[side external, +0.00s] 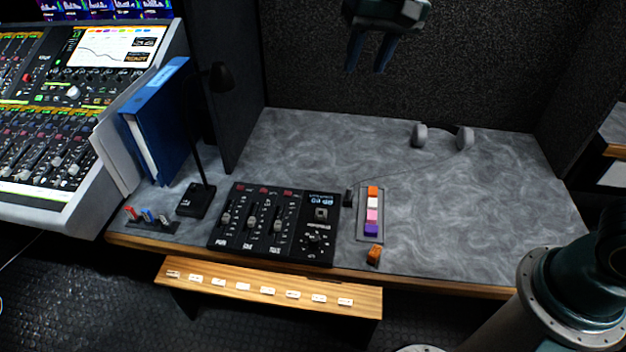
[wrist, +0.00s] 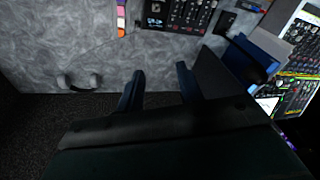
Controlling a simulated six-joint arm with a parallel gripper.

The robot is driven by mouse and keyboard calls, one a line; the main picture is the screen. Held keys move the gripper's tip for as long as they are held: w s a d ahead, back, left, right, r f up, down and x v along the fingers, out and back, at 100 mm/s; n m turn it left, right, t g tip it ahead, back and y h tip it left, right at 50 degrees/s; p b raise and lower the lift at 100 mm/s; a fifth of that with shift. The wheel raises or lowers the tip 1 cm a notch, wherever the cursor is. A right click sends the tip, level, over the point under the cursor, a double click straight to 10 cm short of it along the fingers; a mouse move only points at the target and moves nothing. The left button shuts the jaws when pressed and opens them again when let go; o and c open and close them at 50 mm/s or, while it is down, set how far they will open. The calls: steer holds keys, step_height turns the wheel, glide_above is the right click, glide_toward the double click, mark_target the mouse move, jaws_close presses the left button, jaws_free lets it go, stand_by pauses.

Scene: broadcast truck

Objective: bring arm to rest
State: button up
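My gripper (side external: 371,52) hangs at the top of the side external view, high above the back of the grey desk (side external: 460,210). Its two dark blue fingers point down with a clear gap between them. In the wrist view the gripper (wrist: 160,82) also shows two fingers apart, with nothing held between them. It touches nothing that I can see. My arm's upper links are cut off by the frame.
A black fader panel (side external: 270,222), a tray with coloured blocks (side external: 371,212), an orange block (side external: 374,254) and headphones (side external: 443,136) are on the desk. A microphone (side external: 195,198), blue binder (side external: 160,120) and mixing console (side external: 60,130) stand left. The desk's right side is clear.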

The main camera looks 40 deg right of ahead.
steer(key=s+d+n+t, duration=0.1)
steer(key=s+d, duration=0.4)
steer(key=s, duration=0.7)
steer(key=s+d+f+n+t, duration=0.1)
steer(key=s+d+n, duration=0.2)
steer(key=s, duration=0.9)
steer(key=shift+s+d+f+t+h, duration=0.15)
steer(key=shift+d+f+t+h, duration=0.2)
steer(key=shift+d, duration=0.7)
